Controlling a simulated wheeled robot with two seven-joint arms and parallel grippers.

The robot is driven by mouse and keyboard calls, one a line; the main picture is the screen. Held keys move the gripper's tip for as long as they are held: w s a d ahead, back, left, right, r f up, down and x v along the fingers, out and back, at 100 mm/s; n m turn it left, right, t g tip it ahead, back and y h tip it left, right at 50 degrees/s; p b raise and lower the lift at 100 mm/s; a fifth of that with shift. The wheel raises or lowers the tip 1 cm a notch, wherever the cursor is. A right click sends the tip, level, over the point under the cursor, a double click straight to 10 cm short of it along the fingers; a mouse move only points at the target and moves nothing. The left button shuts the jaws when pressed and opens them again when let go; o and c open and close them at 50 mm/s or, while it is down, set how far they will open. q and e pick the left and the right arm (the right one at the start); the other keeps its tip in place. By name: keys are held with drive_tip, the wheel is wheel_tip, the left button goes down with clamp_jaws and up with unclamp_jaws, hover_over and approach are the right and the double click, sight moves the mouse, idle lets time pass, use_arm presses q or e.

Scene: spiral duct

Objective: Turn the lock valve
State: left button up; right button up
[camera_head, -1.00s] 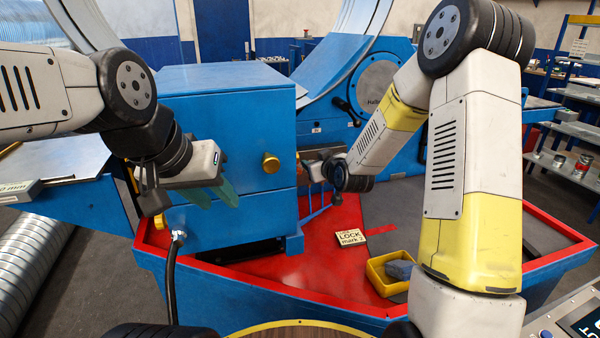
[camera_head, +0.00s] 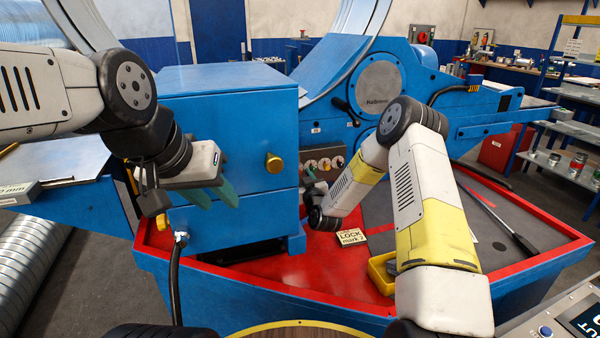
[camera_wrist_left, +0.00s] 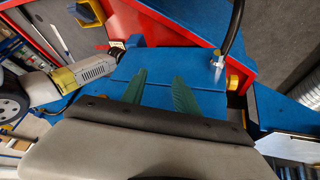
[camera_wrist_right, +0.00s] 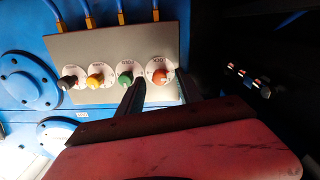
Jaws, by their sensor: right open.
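A grey valve panel (camera_wrist_right: 120,50) carries a row of small knobs: a black knob (camera_wrist_right: 72,83), a yellow knob (camera_wrist_right: 97,79), a green knob (camera_wrist_right: 125,77) and an orange-red knob (camera_wrist_right: 159,76). Their labels are too small to read surely. The panel (camera_head: 335,151) also shows in the head view. My right gripper (camera_wrist_right: 160,95) is open, its dark fingers either side of and below the orange-red knob; contact cannot be told. My left gripper (camera_head: 214,193) is open and empty before the blue cabinet (camera_head: 235,225). Its green fingers (camera_wrist_left: 160,92) are apart.
A card (camera_head: 352,236) reading "LOCK mark 2" lies on the red tray floor (camera_head: 290,268). A yellow bin (camera_head: 378,278) stands beside my right arm. A brass knob (camera_head: 273,163) sticks out from the cabinet. A black hose (camera_head: 173,285) hangs at its left.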

drive_tip(key=shift+w+a, duration=0.2)
drive_tip(key=shift+w, duration=0.45)
clamp_jaws()
